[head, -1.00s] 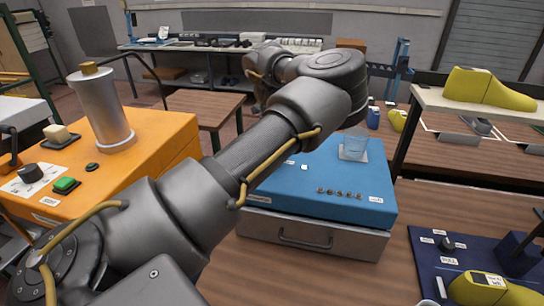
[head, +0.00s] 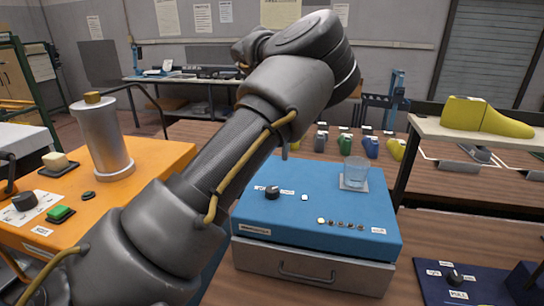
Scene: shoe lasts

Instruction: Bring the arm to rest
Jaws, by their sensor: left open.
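My left arm (head: 275,90) comes in from the lower left, rises across the middle of the head view and bends at its elbow near the top. Its far part (head: 246,46) folds back behind the elbow. My left gripper (head: 285,150) is almost wholly hidden behind the arm; only a small dark tip seems to show below it. I see nothing held. My right gripper is not in view.
Below the arm, a blue box (head: 262,227) carries a glass beaker (head: 355,172) and a knob (head: 272,192). An orange bench (head: 150,160) with a metal cylinder (head: 103,138) stands left. A yellow shoe last (head: 485,117) sits on the right shelf (head: 450,133).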

